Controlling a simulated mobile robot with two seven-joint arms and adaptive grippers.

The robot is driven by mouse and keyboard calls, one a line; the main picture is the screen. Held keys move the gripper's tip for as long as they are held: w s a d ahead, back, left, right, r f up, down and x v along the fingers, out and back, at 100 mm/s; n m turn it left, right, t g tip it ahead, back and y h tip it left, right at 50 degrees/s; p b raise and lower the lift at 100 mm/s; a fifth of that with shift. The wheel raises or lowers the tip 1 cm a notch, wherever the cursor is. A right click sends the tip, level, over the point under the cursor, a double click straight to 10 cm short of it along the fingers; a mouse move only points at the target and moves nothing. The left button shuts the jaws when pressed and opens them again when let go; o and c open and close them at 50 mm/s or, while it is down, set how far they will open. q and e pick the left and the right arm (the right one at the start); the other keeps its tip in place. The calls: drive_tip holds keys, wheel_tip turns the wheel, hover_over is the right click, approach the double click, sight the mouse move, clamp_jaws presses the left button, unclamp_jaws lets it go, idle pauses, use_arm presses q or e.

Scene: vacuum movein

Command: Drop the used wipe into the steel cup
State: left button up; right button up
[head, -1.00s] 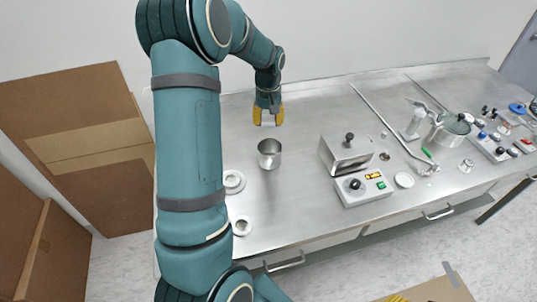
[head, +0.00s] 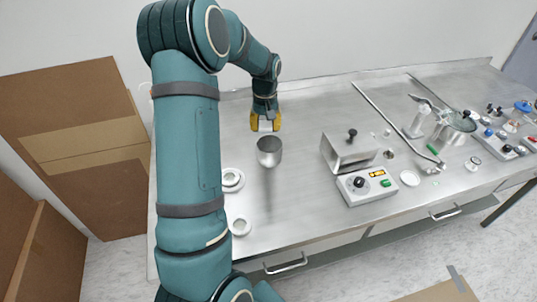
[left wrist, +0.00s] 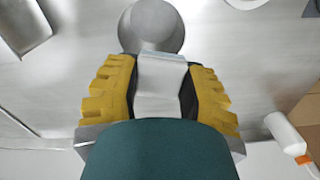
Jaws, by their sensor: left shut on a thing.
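The steel cup (head: 269,153) stands upright on the steel bench, left of the grey control box. My left gripper (head: 265,124) is just behind the cup in the head view, its yellow fingers pointing down. In the left wrist view the yellow fingers (left wrist: 160,85) are shut on a pale folded wipe (left wrist: 160,82). The cup (left wrist: 152,24) shows just beyond the fingertips and the wipe. The wipe hides part of the cup's near side. My right gripper is not in view.
A control box (head: 366,187) with a metal housing (head: 350,153) stands right of the cup. White ring-shaped parts (head: 232,180) lie at the bench's left front. A thin rail (head: 390,118) runs across the bench further right. Bare bench (head: 310,115) lies behind the housing.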

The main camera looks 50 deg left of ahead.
use_arm(q)
drive_tip(key=o, duration=1.2)
wheel_tip(320, 180, up, 12)
drive_tip(key=shift+r, duration=0.1)
